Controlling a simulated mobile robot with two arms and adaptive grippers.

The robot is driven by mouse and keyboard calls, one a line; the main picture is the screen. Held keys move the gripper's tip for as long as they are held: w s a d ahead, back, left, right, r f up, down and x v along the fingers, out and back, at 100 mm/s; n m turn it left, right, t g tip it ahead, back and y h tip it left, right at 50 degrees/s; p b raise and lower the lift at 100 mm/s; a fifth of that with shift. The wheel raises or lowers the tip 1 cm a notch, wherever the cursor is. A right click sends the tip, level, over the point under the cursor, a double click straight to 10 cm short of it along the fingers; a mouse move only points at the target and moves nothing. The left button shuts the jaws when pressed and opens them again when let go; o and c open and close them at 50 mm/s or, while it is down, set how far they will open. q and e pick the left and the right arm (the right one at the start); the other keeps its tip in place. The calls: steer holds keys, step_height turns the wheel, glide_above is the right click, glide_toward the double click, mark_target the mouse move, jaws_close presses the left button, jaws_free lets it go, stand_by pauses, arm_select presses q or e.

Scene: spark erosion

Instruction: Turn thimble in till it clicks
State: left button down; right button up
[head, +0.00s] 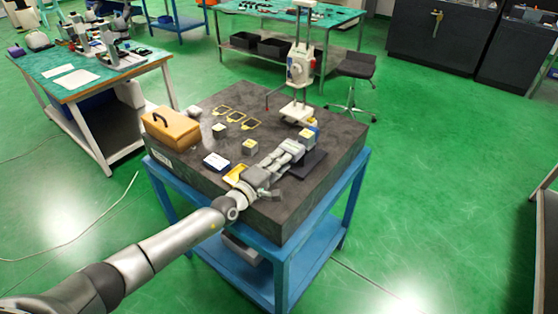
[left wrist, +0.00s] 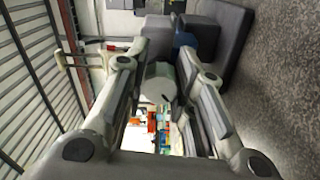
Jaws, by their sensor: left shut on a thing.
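My left gripper (head: 297,147) reaches over the dark granite table from the front. It is shut on a pale round end, apparently the thimble (left wrist: 160,82), which shows between the fingers in the left wrist view. The left gripper (left wrist: 160,68) has one finger on each side of it. A small block with a blue and yellow face (head: 308,132) sits just past the fingertips, above a dark base plate (head: 308,166). The scale and the measuring faces are hidden or too small to read. My right gripper is not in view.
The granite table (head: 215,185) also bears a wooden box (head: 172,127), several yellow frames, small blocks, a blue-white box (head: 216,162) and a yellow tray (head: 236,173). A tall white gauge stand (head: 299,70) rises at the back. Green floor lies clear to the right.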

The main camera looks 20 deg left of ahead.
arm_select(q)
steer(key=m, duration=0.6)
steer(key=shift+f+m+p, duration=0.1)
steer(key=shift+m+p, duration=0.2)
steer(key=shift+p, duration=0.05)
steer(key=m, duration=0.4)
steer(key=shift+m, duration=0.4)
steer(key=c, duration=1.2)
jaws_free()
steer(key=shift+o, duration=0.2)
steer(key=v, duration=1.2)
